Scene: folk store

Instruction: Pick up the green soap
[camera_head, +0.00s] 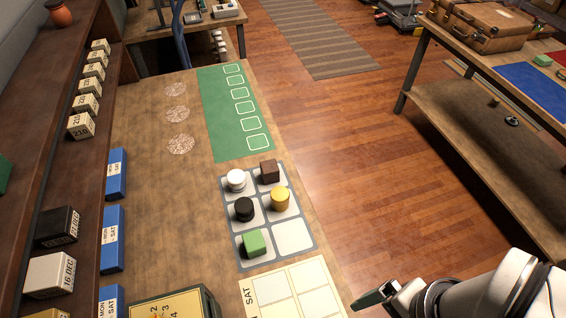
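The green soap (254,243) is a small green block. It sits in the front left cell of a grey tray (291,235) with light cells, on the wooden table. My gripper (362,304) is at the bottom right, past the table's right edge and to the right of and nearer than the soap, apart from it. Only one dark finger shows clearly, so its opening cannot be made out.
The tray also holds a white piece (236,180), a brown cube (269,172), a yellow piece (280,199) and a black piece (244,209). The front right cell is empty. A cream SAT card (291,291) lies nearer. Blue boxes (112,238) stand left.

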